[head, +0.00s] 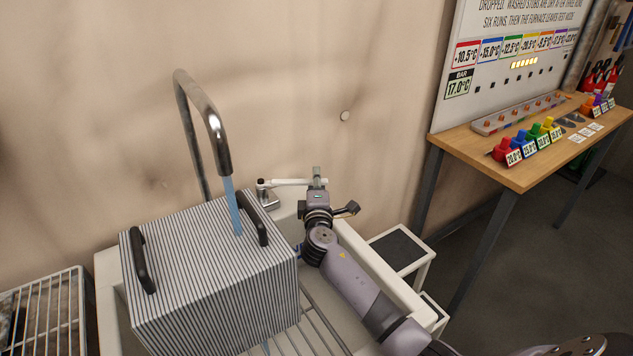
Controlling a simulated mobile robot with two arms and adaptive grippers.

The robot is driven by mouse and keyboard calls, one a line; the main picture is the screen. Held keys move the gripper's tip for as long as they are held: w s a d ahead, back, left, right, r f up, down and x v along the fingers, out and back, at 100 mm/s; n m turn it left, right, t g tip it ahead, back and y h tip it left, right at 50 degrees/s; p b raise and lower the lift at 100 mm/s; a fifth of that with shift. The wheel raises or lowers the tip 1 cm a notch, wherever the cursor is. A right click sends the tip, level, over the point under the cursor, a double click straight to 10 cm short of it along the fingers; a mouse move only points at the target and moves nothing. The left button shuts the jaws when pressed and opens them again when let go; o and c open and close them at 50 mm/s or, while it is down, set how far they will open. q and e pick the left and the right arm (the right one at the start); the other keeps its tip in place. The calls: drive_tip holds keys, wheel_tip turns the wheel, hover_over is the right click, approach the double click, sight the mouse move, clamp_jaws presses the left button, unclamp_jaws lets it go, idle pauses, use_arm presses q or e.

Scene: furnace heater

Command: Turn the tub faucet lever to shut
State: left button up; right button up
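The tub faucet (203,110) has a tall bent metal spout, and a blue stream of water (231,205) runs from it onto a striped box. Its lever (288,182) is a pale horizontal bar, reaching right from a small metal base (267,199) behind the tub. My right gripper (317,178) is at the lever's right end, touching or just in front of it. Its fingers are small and overlap the lever, so I cannot tell whether they are open or shut. My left gripper is not in view.
The striped box (215,270) with black handles sits in the white tub (108,268), over a metal rack. A wire rack (40,310) is at the left. A step stool (400,250) and wooden table (490,165) with colored weights (530,138) stand at the right.

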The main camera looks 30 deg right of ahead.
drive_tip(key=shift+f, duration=0.1)
drive_tip(key=v, duration=1.2)
drive_tip(key=shift+c, duration=0.5)
